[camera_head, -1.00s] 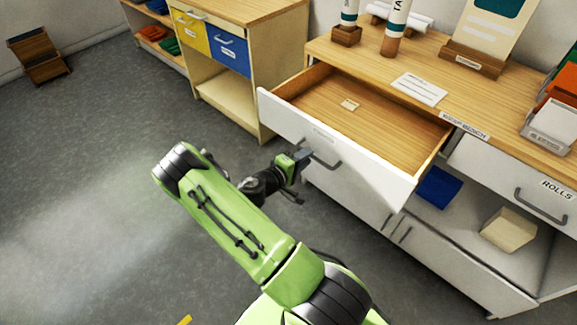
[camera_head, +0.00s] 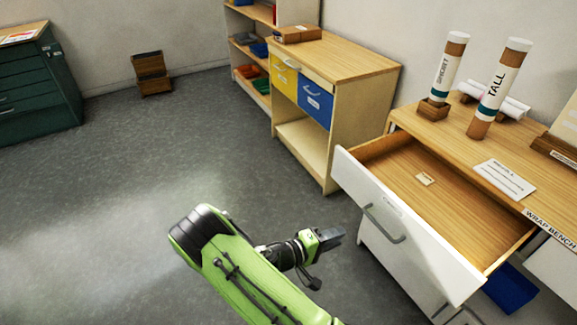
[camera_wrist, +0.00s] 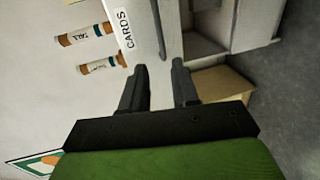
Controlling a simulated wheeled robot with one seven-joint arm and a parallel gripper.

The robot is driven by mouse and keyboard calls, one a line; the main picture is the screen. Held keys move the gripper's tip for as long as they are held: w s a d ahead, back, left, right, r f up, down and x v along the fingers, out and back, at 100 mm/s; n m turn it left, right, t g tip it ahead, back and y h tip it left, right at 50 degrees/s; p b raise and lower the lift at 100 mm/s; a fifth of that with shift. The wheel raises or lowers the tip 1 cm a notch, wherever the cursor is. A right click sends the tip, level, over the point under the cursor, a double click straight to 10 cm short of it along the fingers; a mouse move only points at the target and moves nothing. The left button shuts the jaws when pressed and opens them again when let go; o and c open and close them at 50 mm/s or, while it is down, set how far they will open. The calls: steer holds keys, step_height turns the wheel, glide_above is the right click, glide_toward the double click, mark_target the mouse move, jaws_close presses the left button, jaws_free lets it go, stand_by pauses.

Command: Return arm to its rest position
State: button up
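My gripper (camera_head: 332,238) hangs over the floor, just left of the open drawer's white front (camera_head: 415,235), and looks apart from its grey handle (camera_head: 383,223). In the wrist view my gripper (camera_wrist: 158,78) shows two black fingers spread apart with nothing between them. My green arm reaches in from the bottom of the head view, bent at the elbow. A drawer label reading CARDS (camera_wrist: 123,28) shows beyond the fingers in the wrist view.
The drawer (camera_head: 445,205) stands pulled out from the wrap bench, with a small label inside. Two tubes, SHORT (camera_head: 443,72) and TALL (camera_head: 498,88), stand on the bench top. A wooden cabinet (camera_head: 350,110) stands behind. The floor (camera_head: 120,190) at left is clear.

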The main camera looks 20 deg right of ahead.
steer(key=s+a+r+t+y+p, duration=0.1)
steer(key=s+a+r+y, duration=0.4)
steer(key=r, duration=0.5)
steer(key=s+a+r+t+y+p, duration=0.1)
steer(key=s+a+r+y+p, duration=0.3)
steer(key=r, duration=0.6)
steer(key=s+a+r+m+t+y+p, duration=0.1)
steer(key=s+a+r+t+y+p, duration=0.1)
steer(key=s+a+r+y, duration=0.4)
step_height(320, 180, up, 5)
steer(key=shift+s+a+r+y+p, duration=0.1)
steer(key=shift+s+a+y+p, duration=0.2)
steer(key=shift+s+p, duration=0.25)
